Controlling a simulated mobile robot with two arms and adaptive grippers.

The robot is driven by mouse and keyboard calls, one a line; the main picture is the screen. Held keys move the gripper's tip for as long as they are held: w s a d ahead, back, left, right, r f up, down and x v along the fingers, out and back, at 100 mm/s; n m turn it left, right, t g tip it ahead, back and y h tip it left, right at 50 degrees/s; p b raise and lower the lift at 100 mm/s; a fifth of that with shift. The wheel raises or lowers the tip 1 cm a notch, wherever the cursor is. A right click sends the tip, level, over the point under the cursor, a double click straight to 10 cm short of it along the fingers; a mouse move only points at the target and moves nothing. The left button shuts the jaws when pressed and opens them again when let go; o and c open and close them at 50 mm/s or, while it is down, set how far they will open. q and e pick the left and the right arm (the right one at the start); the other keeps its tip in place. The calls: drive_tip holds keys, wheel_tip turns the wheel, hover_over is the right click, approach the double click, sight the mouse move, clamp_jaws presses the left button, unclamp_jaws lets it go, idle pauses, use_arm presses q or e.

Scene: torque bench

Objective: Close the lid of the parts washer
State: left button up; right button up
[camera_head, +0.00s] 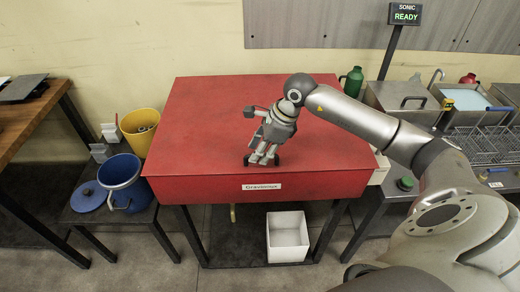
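The parts washer is a red bench-like box with a name label on its front face (215,188). Its broad red lid (205,115) lies flat over the top, and I see no gap along the front edge. My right gripper (262,160) points down at the lid, near the middle of its front part. Its fingertips are at or just above the red surface; I cannot tell whether they touch. The fingers are small and overlap, so their opening is unclear. I see nothing held. My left gripper is not in view.
A yellow bucket (137,146) and a blue bucket (124,184) stand left of the washer. A white bin (288,241) sits beneath it. A green bottle (352,82) stands behind. Metal basins and a wire rack (490,146) are at the right, beside a lit "READY" sign (405,14).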

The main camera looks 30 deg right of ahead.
drive_tip(key=v, duration=1.2)
drive_tip(key=shift+a, duration=0.15)
